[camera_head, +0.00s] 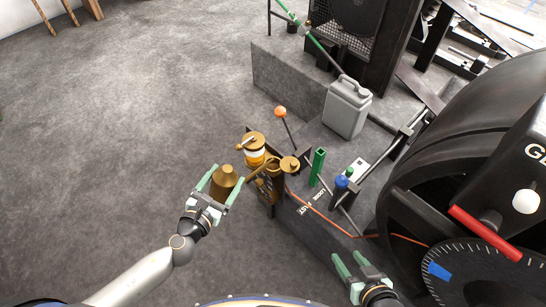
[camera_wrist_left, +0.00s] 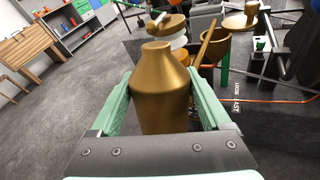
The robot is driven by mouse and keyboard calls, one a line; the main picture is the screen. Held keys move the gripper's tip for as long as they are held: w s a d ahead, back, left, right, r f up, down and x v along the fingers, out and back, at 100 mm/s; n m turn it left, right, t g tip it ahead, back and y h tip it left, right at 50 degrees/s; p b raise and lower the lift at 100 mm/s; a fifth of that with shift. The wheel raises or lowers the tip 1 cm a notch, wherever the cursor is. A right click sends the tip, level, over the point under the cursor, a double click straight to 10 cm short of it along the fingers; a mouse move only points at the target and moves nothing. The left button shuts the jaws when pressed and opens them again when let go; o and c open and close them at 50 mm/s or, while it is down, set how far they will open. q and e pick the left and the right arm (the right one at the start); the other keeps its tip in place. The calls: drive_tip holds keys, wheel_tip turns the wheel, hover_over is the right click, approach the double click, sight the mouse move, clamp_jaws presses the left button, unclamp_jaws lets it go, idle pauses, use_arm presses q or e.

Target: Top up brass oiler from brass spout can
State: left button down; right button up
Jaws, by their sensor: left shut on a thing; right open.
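The brass spout can (camera_head: 226,180) is held upright between the green fingers of my left gripper (camera_head: 225,183). It fills the middle of the left wrist view (camera_wrist_left: 160,90). Its thin spout (camera_wrist_left: 206,44) rises to the right, with its end close to an open brass cup (camera_wrist_left: 215,47); I cannot tell if they touch. A brass-capped oiler with a pale glass band and amber below (camera_head: 255,153) stands just behind the can. The brass cup (camera_head: 272,168) stands beside it, with a round brass lid (camera_head: 289,163) at its right. My right gripper (camera_head: 350,262) is open and empty at bottom right.
A green square tube (camera_head: 318,162) and a blue-topped part (camera_head: 342,183) stand right of the cup. A grey jerrycan (camera_head: 347,107) stands behind. An orange-knobbed lever (camera_head: 281,112) rises nearby. A large black wheel (camera_head: 460,140) fills the right.

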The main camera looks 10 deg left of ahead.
use_arm(q)
drive_tip(key=shift+r+m+p, duration=0.3)
drive_tip(key=shift+r+p, duration=0.2)
drive_tip(key=shift+p, duration=1.1)
drive_tip(key=shift+g, duration=0.3)
idle(0.9)
drive_tip(key=shift+r+y+p, duration=0.4)
drive_tip(key=shift+r+p, duration=0.05)
drive_tip(key=shift+p, duration=1.3)
idle(1.1)
drive_tip(key=shift+w+r+m+g+p, duration=0.1)
drive_tip(key=shift+r+m+g+p, duration=0.35)
drive_tip(key=shift+p, duration=1.2)
idle(0.7)
